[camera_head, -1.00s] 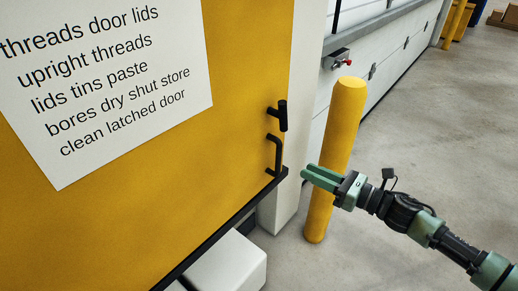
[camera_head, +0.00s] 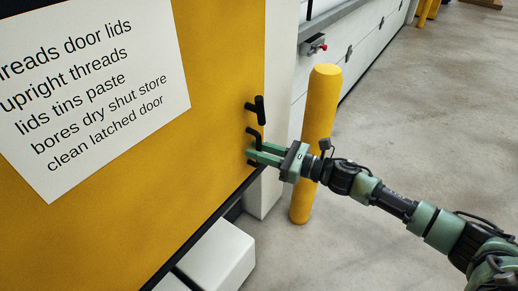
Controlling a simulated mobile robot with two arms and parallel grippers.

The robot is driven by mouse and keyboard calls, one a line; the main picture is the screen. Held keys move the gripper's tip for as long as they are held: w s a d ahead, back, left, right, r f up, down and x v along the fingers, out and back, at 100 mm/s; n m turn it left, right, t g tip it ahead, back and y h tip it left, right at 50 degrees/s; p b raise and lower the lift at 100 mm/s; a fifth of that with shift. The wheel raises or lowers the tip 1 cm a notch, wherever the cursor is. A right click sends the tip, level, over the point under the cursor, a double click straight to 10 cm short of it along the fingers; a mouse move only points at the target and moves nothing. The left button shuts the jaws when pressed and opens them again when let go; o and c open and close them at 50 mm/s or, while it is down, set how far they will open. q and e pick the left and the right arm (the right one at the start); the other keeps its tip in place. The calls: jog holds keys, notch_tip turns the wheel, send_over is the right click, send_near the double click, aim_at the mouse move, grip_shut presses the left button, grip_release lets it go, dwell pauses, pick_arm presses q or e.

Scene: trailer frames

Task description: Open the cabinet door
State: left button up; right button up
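The yellow cabinet door (camera_head: 215,120) fills the left side of the head view and looks shut. Near its right edge is a bent black bar handle (camera_head: 257,138). A black latch knob (camera_head: 261,110) sticks out just above it. My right gripper (camera_head: 254,152) comes in from the right, with its two green fingers at the lower part of the handle. The fingers hide part of the handle. Whether they are closed on it or just around it is not clear. My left gripper is out of view.
A white printed sign (camera_head: 95,95) is on the door. A yellow bollard (camera_head: 318,125) stands right behind my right wrist, beside a white post (camera_head: 280,95). A white block (camera_head: 218,255) lies below the door. The concrete floor (camera_head: 440,120) at right is clear.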

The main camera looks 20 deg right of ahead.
grip_shut()
dwell(1.3)
